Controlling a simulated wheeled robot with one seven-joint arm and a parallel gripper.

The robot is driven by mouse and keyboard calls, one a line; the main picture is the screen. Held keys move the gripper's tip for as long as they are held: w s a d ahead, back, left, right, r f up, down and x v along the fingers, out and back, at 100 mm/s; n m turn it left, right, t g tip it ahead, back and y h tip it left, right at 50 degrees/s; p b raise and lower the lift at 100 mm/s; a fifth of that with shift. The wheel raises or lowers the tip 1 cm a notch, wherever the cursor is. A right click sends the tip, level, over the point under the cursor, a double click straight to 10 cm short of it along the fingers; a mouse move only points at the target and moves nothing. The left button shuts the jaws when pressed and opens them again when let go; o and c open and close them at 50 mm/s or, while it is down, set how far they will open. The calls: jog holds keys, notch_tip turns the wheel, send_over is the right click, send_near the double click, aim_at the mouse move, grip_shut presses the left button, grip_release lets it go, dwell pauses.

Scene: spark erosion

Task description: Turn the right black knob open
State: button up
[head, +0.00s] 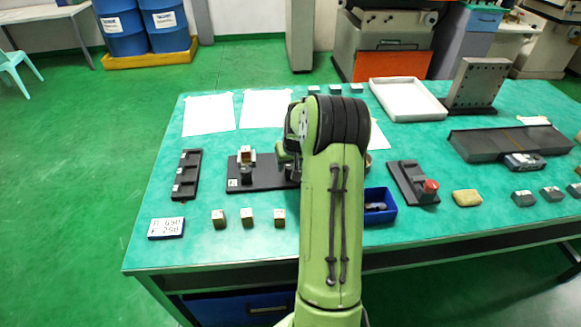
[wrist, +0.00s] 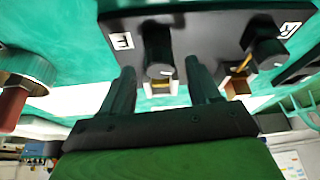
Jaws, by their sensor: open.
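The black fixture plate (head: 268,174) lies on the green table, left of my arm in the head view. It carries two black knobs. The left knob (head: 247,174) shows clearly there; my arm covers most of the plate's right end. In the wrist view, which looks turned around, one black knob (wrist: 158,50) with a white mark stands between the fingertips of my gripper (wrist: 160,70). The fingers are open on either side of it, with gaps visible. The other knob (wrist: 266,52) is to the right on the same plate (wrist: 205,35). Whether the fingers touch the knob cannot be told.
Wooden-topped blocks (head: 247,217) stand in front of the plate. A black slotted tray (head: 186,175) lies left. A blue bin (head: 380,207) and a red-button box (head: 428,190) stand right of my arm. White sheets (head: 210,115) lie behind, with bare table between.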

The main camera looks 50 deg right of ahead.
jog(key=shift+w+d+f, duration=0.1)
jog(key=shift+w+f, duration=0.05)
jog(key=shift+f, duration=0.35)
jog(key=c, duration=1)
jog(key=shift+c, duration=0.2)
